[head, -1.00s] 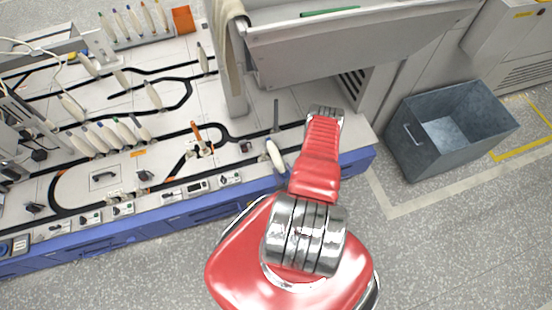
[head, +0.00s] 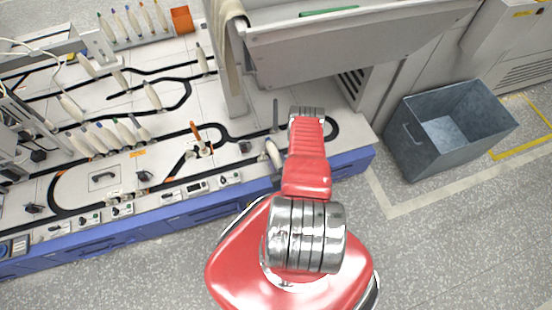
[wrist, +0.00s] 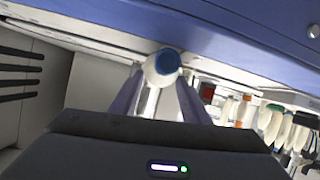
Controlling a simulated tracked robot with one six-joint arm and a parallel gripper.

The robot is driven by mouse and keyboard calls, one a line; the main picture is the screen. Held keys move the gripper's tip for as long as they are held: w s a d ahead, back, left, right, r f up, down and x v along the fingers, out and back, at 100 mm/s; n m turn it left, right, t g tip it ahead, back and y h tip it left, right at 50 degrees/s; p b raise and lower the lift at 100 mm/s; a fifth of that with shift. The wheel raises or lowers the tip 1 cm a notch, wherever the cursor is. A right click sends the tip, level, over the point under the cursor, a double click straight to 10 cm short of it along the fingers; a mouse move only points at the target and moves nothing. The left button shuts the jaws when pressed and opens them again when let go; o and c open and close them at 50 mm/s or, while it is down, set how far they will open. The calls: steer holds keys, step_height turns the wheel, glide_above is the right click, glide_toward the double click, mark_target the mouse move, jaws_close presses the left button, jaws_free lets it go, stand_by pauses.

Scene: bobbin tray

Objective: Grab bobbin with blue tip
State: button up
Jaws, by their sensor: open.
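A pale bobbin with a blue tip (wrist: 164,64) shows in the wrist view, its blue end facing the camera. My gripper (wrist: 159,84) is open, with one dark finger on each side of this bobbin. I cannot tell whether either finger touches it. In the head view a pale bobbin (head: 273,152) stands near the table's front edge, just left of my red arm; it appears to be the same one. Its tip colour is not clear there, and my gripper is hidden by the arm.
Several other bobbins (head: 104,138) stand in a row at the left of the table, and more stand in a rack at the back. An orange-topped post (head: 197,134) is left of the near bobbin. A grey bin (head: 408,152) stands on the floor at right.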

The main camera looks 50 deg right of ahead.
mark_target(275, 155)
steer(key=shift+x, duration=2.5)
steer(key=shift+d, duration=0.1)
steer(key=shift+c, duration=0.3)
steer(key=c, duration=0.7)
steer(key=shift+r, duration=0.15)
steer(key=shift+r, duration=4.9)
